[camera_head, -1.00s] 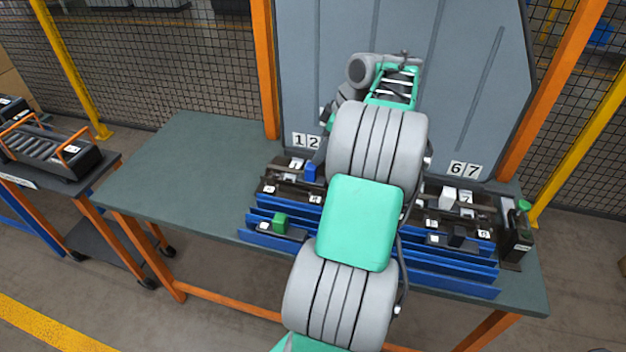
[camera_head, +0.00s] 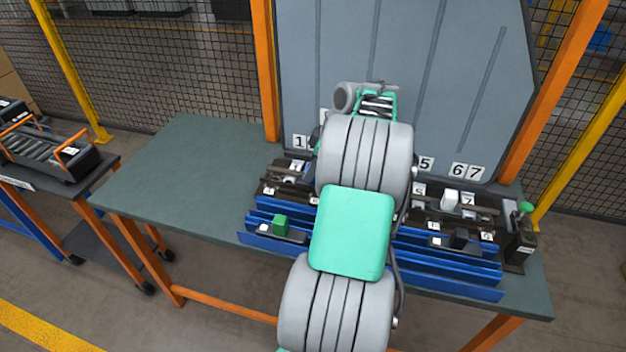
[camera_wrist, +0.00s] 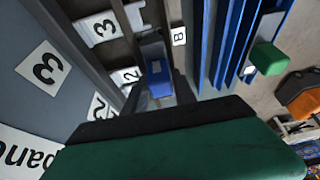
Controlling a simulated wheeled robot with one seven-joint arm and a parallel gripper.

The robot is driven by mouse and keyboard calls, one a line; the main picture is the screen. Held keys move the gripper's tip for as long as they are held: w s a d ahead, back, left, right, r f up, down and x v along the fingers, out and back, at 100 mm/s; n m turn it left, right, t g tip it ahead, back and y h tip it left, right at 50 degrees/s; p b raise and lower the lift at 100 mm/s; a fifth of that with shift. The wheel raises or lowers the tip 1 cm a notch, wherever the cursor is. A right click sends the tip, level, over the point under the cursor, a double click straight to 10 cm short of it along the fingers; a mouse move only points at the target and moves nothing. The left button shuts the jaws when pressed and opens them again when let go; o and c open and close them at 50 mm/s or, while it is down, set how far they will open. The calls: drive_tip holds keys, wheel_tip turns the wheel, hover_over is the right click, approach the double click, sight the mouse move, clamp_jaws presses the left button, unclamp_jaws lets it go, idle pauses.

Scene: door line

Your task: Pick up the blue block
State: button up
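The blue block (camera_wrist: 159,82) shows in the wrist view, in a dark rail slot close to the 2 label, just beyond the dark front edge of my gripper (camera_wrist: 160,112). The green and black gripper body fills the bottom of that view. In the head view my own arm hides both the gripper and the blue block.
A green block (camera_head: 280,225) sits at the front left of the rack, and a white block (camera_head: 450,200) at the right. Blue rails (camera_head: 450,272) run along the front. A grey panel (camera_head: 440,80) stands behind. The table's left side (camera_head: 180,170) is clear.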

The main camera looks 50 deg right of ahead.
clamp_jaws()
idle(0.5)
